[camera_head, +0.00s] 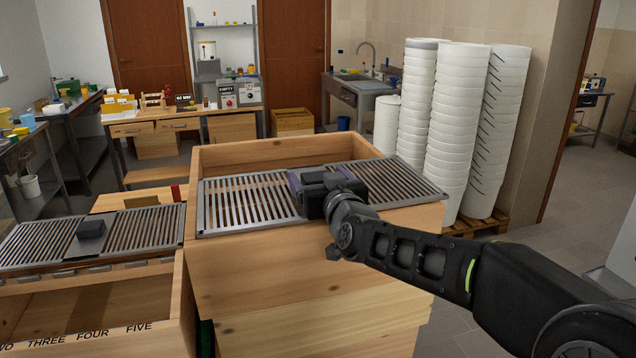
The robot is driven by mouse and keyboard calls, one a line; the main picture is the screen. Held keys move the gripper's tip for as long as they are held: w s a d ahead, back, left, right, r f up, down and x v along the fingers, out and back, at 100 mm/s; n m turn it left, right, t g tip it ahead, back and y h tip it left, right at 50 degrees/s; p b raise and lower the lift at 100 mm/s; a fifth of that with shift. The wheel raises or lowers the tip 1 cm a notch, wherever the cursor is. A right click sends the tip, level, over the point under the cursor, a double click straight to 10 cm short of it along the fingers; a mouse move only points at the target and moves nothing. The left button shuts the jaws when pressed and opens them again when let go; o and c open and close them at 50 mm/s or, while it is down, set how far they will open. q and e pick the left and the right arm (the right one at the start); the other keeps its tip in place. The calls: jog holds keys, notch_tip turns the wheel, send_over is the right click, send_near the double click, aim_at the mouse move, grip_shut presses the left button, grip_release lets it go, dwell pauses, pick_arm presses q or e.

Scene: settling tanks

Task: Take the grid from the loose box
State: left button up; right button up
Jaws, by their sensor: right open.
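A grey slotted metal grid (253,201) lies across the top of the wooden box (290,275) in the middle. Its right part overhangs the box's right side, and the back of the box is uncovered. My right gripper (322,192) is over the middle of this grid, at a dark block there. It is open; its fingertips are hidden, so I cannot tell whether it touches. A second slotted grid (140,232) with a dark block in its middle lies over a lower wooden box (100,305) at the left. Which box is the loose one does not show. My left gripper is out of view.
Tall stacks of white buckets (460,125) stand on a pallet behind the middle box at right. A wooden bench (160,118) with small items stands at the back left. A sink (372,85) is at the back wall. Open floor shows at right.

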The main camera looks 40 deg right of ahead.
jog(key=shift+w, duration=0.2)
dwell(0.5)
grip_shut()
jog(key=shift+r, duration=0.1)
dwell(0.6)
